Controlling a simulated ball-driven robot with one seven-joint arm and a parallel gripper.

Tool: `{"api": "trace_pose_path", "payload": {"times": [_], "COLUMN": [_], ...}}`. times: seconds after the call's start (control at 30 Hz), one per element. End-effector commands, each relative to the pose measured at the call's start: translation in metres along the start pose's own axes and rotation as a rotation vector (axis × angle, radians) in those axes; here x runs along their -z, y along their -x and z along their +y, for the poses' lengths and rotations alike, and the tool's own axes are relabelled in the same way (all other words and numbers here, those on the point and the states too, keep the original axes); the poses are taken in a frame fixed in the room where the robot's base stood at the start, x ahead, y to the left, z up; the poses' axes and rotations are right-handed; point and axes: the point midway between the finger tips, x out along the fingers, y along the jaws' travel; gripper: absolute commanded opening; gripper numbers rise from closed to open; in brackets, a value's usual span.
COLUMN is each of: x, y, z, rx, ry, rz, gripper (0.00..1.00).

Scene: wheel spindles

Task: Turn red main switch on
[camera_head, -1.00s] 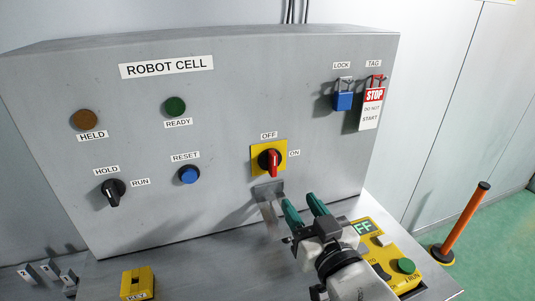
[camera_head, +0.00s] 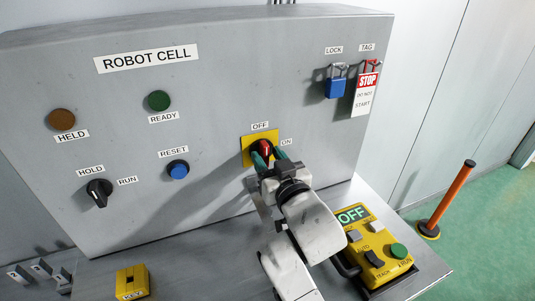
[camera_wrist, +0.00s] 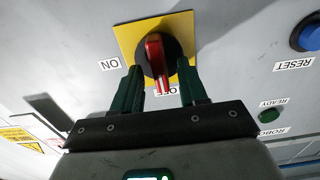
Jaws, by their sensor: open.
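The red main switch (camera_head: 265,147) is a red handle on a black round base, on a yellow plate with OFF above and ON at its right. It also shows in the wrist view (camera_wrist: 154,52), upside down, with the handle lying in line with the OFF label. My gripper (camera_head: 269,158) is at the switch, its green fingers open. In the wrist view the fingers (camera_wrist: 159,72) stand on either side of the handle, with gaps visible; contact cannot be told. The fingers and wrist hide the lower part of the switch in the head view.
The grey panel also carries a blue padlock (camera_head: 335,88), a red STOP tag (camera_head: 366,92), a blue reset button (camera_head: 178,170) and a hold/run knob (camera_head: 99,193). A yellow pendant (camera_head: 380,250) lies on the shelf right of my arm. A yellow key box (camera_head: 132,282) is at front left.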

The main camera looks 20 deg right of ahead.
Motion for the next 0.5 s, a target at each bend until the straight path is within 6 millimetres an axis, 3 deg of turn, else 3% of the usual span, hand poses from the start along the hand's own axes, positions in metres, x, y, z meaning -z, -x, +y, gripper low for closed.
{"api": "trace_pose_path", "payload": {"times": [0.37,0.5], "x": [-0.0002,-0.0001], "y": [-0.0075,-0.0074], "z": [-0.0001,-0.0001], "rx": [0.0,0.0], "ry": [0.0,0.0], "rz": [0.0,0.0], "gripper": [0.43,0.32]}}
